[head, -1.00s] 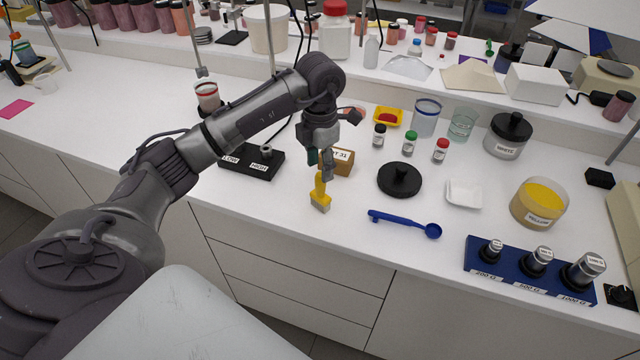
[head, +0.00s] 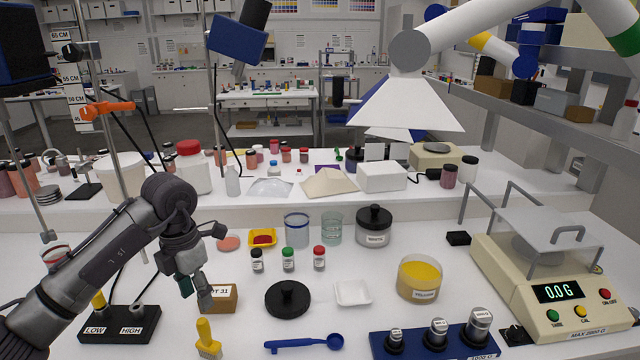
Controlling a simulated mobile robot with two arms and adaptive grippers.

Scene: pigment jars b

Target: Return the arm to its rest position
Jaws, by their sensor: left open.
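My left arm comes in from the left in the head view. Its gripper (head: 195,291) points down over the bench, close to a small brown box (head: 223,298) marked LOT 31 and above a yellow-handled brush (head: 207,340). The gripper is open, and nothing shows between its fingers. The brush stands apart below the fingertips, at the lower edge of the view. My right gripper is not in view.
Nearby are a black LOW/HIGH block (head: 120,325), a black lid (head: 288,299), a blue scoop (head: 305,343) and several small vials (head: 288,259). A yellow pigment jar (head: 419,279), a blue weight rack (head: 432,343) and a balance (head: 550,285) stand to the right. A white lamp hood (head: 408,104) hangs above.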

